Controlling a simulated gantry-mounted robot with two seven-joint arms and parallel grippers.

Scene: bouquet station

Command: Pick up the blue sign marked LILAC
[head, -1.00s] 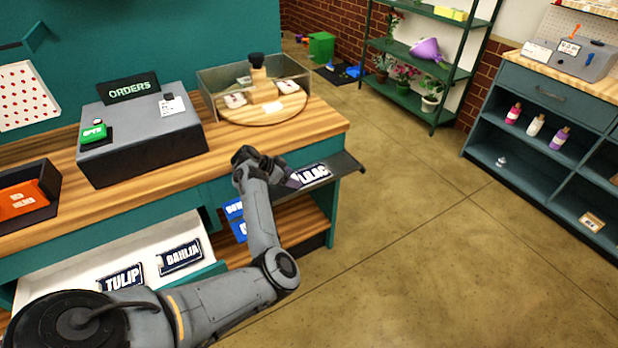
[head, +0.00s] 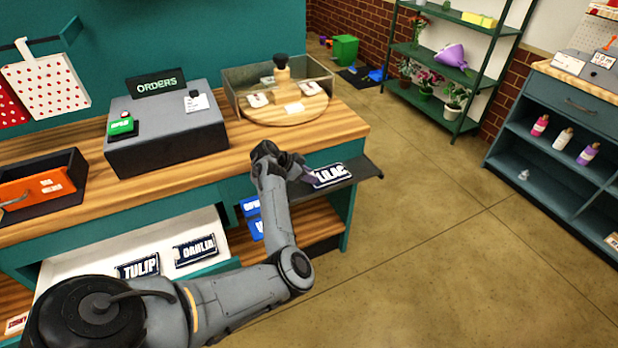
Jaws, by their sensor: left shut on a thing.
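The blue LILAC sign (head: 330,175) with white letters is at the dark pull-out ledge (head: 362,166) on the counter's right end. My left gripper (head: 308,177) is at the sign's left end and is shut on it. The arm hides part of the fingers. I cannot tell whether the sign touches the ledge or is just above it. My right gripper is not in view.
A TULIP sign (head: 138,267) and a DAHLIA sign (head: 195,251) lie in the open white drawer (head: 90,250). Blue signs (head: 251,206) sit on the shelf behind my arm. The grey ORDERS box (head: 165,145) and a round wooden board (head: 255,110) stand on the counter. Floor at right is clear.

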